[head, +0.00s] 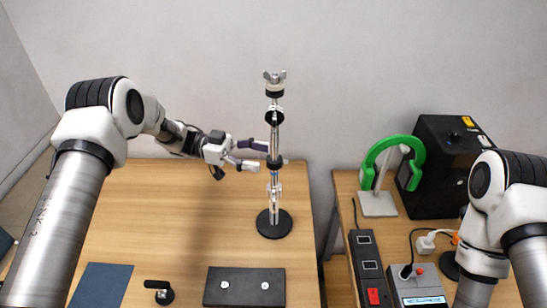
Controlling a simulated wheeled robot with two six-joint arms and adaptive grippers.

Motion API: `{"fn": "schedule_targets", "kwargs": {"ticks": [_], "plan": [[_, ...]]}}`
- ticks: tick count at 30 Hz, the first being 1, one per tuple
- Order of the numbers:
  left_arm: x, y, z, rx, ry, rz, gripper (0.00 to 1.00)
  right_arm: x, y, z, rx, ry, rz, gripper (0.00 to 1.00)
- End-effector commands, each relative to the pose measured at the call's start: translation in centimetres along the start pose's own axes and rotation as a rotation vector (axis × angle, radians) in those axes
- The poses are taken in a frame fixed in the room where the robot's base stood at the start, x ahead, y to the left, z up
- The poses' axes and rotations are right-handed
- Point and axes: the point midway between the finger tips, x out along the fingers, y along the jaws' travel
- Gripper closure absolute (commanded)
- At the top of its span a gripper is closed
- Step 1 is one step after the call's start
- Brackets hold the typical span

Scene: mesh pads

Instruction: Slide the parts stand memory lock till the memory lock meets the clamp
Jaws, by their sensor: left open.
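The parts stand is a thin upright silver rod on a round black base (274,224), with a wing nut (274,76) at the top. A black ring (274,117) sits high on the rod. A black collar (275,162) is lower, with a silver fitting (274,190) a little below it. I cannot tell for sure which piece is the memory lock and which is the clamp. My left gripper (264,156) is open at the left of the rod, by the black collar. Its fingertips are close to the rod; contact is unclear. My right gripper is out of view.
A black plate (245,287) with two light knobs lies at the front of the wooden table (170,230), beside a black handle (160,292) and a dark mat (100,286). A second table holds green headphones (386,150), a black box (440,165) and a power strip (369,268).

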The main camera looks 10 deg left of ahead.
Motion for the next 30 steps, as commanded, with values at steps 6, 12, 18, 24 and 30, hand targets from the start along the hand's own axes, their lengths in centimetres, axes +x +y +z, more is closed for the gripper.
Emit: {"fn": "schedule_targets", "kwargs": {"ticks": [6,12,18,24,30], "plan": [[3.8,0.0,-0.4,0.000,-0.001,0.001,0.35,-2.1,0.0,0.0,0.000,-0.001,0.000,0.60],[4.5,0.0,0.0,0.001,0.000,0.000,0.35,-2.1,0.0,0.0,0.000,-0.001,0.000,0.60],[4.5,0.0,-0.1,0.001,0.000,0.000,0.67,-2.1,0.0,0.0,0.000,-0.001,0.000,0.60],[4.5,0.0,-0.1,0.001,0.000,0.000,1.00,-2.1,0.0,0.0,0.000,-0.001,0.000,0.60],[4.5,0.0,2.3,0.000,0.000,0.001,1.00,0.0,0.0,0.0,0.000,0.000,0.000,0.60]]}}
